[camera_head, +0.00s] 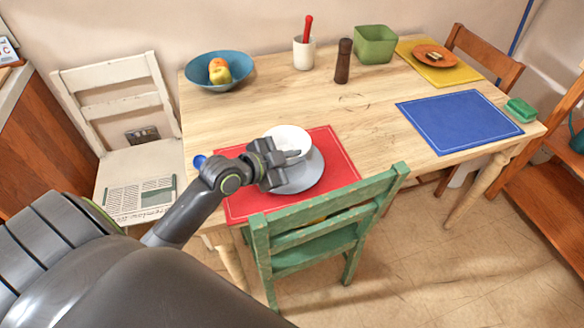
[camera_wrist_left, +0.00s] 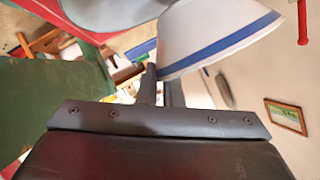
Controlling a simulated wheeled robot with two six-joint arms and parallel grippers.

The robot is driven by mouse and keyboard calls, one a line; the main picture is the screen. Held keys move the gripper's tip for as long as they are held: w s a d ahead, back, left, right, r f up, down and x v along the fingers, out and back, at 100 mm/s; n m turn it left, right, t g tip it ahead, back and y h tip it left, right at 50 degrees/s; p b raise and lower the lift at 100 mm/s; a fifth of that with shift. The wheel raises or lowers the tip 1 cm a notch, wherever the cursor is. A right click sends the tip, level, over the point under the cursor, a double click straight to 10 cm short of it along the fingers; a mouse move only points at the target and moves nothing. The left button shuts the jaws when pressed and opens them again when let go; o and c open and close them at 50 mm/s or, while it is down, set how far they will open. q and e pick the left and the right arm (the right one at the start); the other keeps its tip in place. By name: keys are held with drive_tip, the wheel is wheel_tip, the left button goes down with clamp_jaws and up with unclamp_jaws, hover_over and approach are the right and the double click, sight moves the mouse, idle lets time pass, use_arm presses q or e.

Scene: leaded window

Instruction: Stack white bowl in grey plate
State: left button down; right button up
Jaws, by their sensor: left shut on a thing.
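The white bowl (camera_head: 288,136) is over the far left part of the grey plate (camera_head: 302,180). My left gripper (camera_head: 290,156) is shut on the bowl's near side. In the left wrist view the bowl (camera_wrist_left: 215,35), with a blue band at its rim, is tilted in the picture beside my finger (camera_wrist_left: 148,85). The grey plate (camera_wrist_left: 110,12) shows at the top edge there. The plate lies on a red placemat (camera_head: 338,150). My gripper hides part of both. I cannot tell whether the bowl touches the plate. My right gripper is not in view.
A green chair (camera_head: 330,222) stands at the near table edge. A blue bowl with fruit (camera_head: 205,62), a white cup with a red-handled utensil (camera_head: 303,53), a pepper mill (camera_head: 344,62) and a green container (camera_head: 374,44) stand further back. The blue placemat (camera_head: 456,122) is bare.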

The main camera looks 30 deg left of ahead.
use_arm(q)
wheel_tip(320, 180, down, 4)
drive_tip(key=shift+r, duration=0.15)
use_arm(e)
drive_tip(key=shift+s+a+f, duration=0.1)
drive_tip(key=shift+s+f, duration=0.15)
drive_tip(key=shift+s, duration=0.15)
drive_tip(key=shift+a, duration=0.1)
use_arm(q)
drive_tip(key=shift+f+b, duration=0.2)
drive_tip(key=shift+b, duration=0.25)
drive_tip(key=c, duration=1.6)
unclamp_jaws()
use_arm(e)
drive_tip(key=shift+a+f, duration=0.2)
use_arm(q)
drive_tip(key=shift+r, duration=0.1)
drive_tip(key=shift+r+p, duration=0.25)
drive_tip(key=shift+p, duration=0.15)
drive_tip(key=v, duration=1.2)
drive_tip(key=shift+f, duration=0.15)
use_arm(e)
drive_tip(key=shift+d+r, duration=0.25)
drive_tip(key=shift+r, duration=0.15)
